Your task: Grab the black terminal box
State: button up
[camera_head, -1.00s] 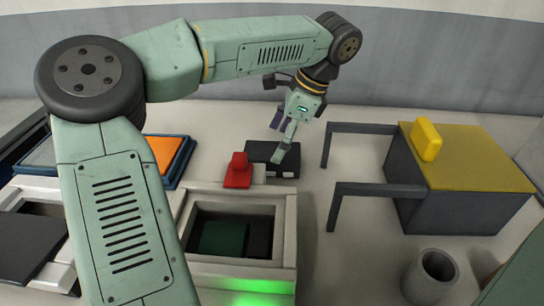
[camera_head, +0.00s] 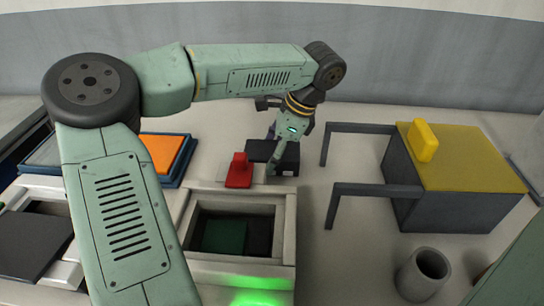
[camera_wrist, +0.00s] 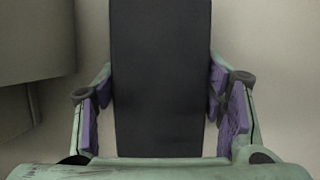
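The black terminal box (camera_head: 289,161) lies on the pale surface just behind the open-topped bin, right of a red block. In the wrist view the box (camera_wrist: 160,50) is a long dark shape running down the middle of the picture. My gripper (camera_head: 273,153) points down at the box in the head view and hides part of it. In the wrist view my gripper (camera_wrist: 162,95) is open, with one purple-padded finger on each side of the box. The fingertips are close to its sides; I cannot tell whether they touch.
The red block (camera_head: 239,171) stands close to the box's left. The bin (camera_head: 286,215) with dark green and black contents is in front. A dark box with yellow top (camera_head: 475,165) and two grey arms stands right. A grey cup (camera_head: 424,275) is at front right.

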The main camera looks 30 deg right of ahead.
jog(key=c, duration=1.2)
jog(key=shift+r, duration=0.1)
